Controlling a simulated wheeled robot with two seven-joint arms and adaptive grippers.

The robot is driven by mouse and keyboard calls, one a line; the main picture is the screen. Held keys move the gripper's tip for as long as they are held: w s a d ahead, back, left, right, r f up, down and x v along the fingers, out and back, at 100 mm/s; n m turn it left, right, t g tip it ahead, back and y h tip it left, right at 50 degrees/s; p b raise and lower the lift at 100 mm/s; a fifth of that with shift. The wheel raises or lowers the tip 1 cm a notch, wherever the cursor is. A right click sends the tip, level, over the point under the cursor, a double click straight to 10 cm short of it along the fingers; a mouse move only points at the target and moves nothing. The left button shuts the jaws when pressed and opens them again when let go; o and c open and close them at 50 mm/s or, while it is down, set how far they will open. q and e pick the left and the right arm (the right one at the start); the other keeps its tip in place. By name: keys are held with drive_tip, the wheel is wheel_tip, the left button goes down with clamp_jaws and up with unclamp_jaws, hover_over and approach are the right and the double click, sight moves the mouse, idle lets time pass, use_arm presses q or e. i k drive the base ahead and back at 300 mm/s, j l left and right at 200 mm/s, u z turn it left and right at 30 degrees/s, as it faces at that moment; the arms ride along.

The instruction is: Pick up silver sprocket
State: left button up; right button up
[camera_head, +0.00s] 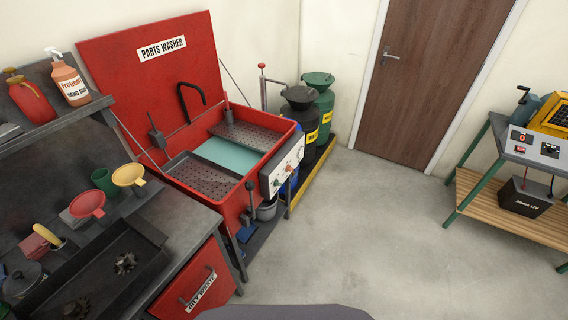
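A small grey toothed sprocket (125,263) lies in a black tray (150,232) on the workbench at the lower left. A second toothed part (76,308), darker and brownish, lies in the same tray nearer the bottom edge. The grey one looks the more metallic of the two, though both look dark. Neither of my grippers is in view.
A red parts washer (236,198) with its lid up stands behind the bench. Red (87,204) and yellow (129,176) funnels and a dark pot (22,278) crowd the bench. A battery cart (515,205) stands at right. The floor (370,240) between is clear.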

sight(123, 262)
drive_tip(key=u, duration=1.75)
drive_tip(key=i+l+u, duration=0.25)
drive_tip(key=l+u, duration=0.25)
drive_tip(key=i+l+u, duration=0.1)
drive_tip(key=l+u, duration=0.15)
drive_tip(key=l, duration=0.2)
drive_tip(key=l+u, duration=0.2)
drive_tip(key=l, duration=0.15)
drive_tip(key=i, duration=0.05)
